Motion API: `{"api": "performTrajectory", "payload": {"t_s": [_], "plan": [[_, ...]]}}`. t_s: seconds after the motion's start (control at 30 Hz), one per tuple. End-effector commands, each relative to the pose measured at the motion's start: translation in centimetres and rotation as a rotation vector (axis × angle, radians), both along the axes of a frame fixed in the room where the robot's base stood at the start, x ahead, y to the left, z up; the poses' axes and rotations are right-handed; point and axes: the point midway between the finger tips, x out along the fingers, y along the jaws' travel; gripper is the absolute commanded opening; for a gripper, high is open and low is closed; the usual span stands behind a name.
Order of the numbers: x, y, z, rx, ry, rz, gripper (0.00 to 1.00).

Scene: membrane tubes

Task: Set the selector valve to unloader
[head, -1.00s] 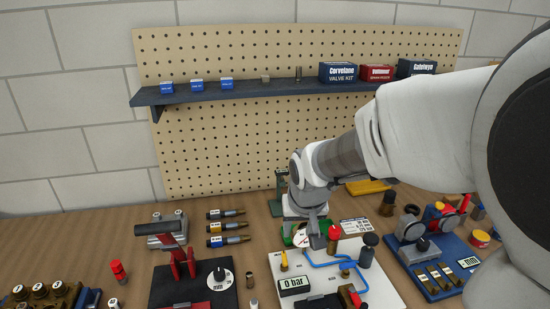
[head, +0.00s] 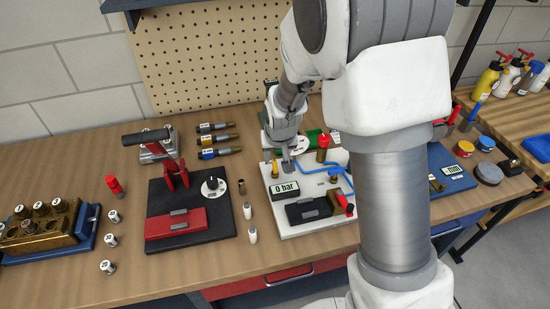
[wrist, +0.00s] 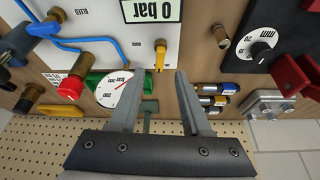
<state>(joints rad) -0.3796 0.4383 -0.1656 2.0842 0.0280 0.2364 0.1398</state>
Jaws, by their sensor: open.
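The white test panel (head: 318,190) carries a 0 bar display (head: 285,187), blue tubing and several fittings. A small yellow handle (head: 275,170) stands upright at its left edge; it also shows in the wrist view (wrist: 160,54). A blue handle (wrist: 42,28) sits among the tubing. I cannot read which fitting is the selector valve or its labels. My gripper (head: 288,163) points down over the panel's back left part. In the wrist view my gripper (wrist: 160,74) is open and empty, with the yellow handle just beyond the gap between its fingertips, apart from both.
A round dial gauge (wrist: 113,88) on a green base and a red-capped fitting (wrist: 70,87) are close beside the fingers. A black press stand (head: 190,210) with a dial is left of the panel. Small white-capped bottles (head: 252,235) stand between. Bench front is clear.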

Motion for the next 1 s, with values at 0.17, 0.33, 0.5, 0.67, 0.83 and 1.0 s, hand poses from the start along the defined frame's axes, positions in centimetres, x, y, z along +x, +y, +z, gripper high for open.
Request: {"api": "performTrajectory", "payload": {"t_s": [0.17, 0.33, 0.5, 0.67, 0.83, 1.0], "plan": [[1.0, 0.0, -2.8, 0.0, 0.004, -0.002, 0.47], [1.8, 0.1, -4.3, -0.001, 0.002, -0.001, 0.47], [2.1, 0.2, -5.0, 0.0, 0.0, -0.001, 0.47], [2.1, 0.2, -5.1, 0.0, 0.0, -0.001, 0.47], [2.1, 0.2, -5.1, 0.0, 0.0, -0.001, 0.39], [2.1, 0.2, -5.1, 0.0, 0.0, -0.001, 0.08]]}}
